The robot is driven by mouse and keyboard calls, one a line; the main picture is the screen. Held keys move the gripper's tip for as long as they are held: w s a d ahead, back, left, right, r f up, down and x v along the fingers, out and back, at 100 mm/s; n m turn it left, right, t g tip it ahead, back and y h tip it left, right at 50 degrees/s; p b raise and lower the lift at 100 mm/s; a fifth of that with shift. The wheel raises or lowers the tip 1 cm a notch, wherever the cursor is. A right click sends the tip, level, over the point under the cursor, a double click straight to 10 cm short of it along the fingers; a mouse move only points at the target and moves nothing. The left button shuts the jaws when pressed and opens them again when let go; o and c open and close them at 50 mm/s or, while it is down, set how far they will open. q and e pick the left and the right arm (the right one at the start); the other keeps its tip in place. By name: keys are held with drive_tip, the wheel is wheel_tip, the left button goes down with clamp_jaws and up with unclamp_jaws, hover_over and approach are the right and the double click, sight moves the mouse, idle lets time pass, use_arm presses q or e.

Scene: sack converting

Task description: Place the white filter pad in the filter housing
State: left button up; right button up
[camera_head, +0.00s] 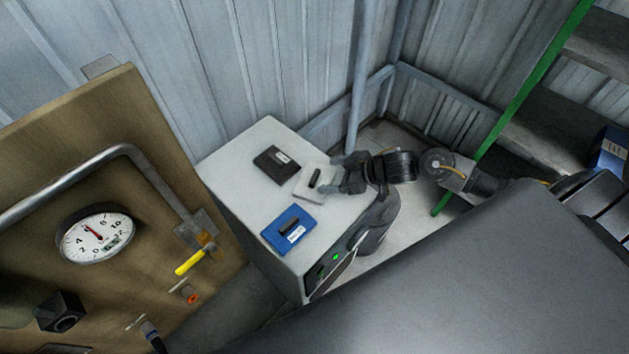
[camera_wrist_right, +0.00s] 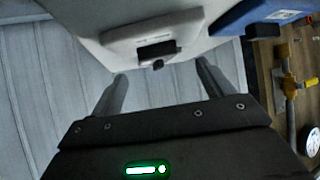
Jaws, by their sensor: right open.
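The white filter pad (camera_head: 306,190) lies flat on top of a pale cabinet, between a black pad and a blue pad. It has a small black handle (camera_head: 315,178) standing on it. My right gripper (camera_head: 334,181) is at the pad's right side, close to the handle. In the right wrist view the white pad (camera_wrist_right: 120,36) and its handle lie ahead of the open, empty fingers (camera_wrist_right: 161,70). I cannot tell whether the fingers touch the pad. I cannot make out which thing is the filter housing. My left gripper is not in view.
The pale cabinet (camera_head: 237,158) bears the black pad (camera_head: 277,165) and blue pad (camera_head: 288,229). A brown panel (camera_head: 150,150) at left carries a gauge (camera_head: 95,236), a pipe and a yellow-handled valve (camera_head: 190,262). A corrugated wall stands behind; a green rail (camera_head: 530,85) crosses at right.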

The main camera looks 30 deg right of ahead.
sight(315, 176)
drive_tip(key=x, duration=0.5)
drive_tip(key=shift+w+f+p, duration=0.1)
drive_tip(key=shift+f+p, duration=0.05)
drive_tip(key=shift+p, duration=0.15)
drive_tip(key=c, duration=1.1)
drive_tip(key=shift+c, duration=0.2)
drive_tip(key=shift+r, duration=0.5)
wheel_tip(315, 176, up, 3)
drive_tip(key=shift+d+f, duration=0.15)
drive_tip(key=shift+f, duration=0.05)
drive_tip(key=s+a+v, duration=0.1)
drive_tip(key=v, duration=1.5)
drive_tip(key=shift+s+r+b, duration=0.2)
drive_tip(key=shift+s+b, duration=0.1)
drive_tip(key=shift+b, duration=0.1)
drive_tip(key=shift+d, duration=0.1)
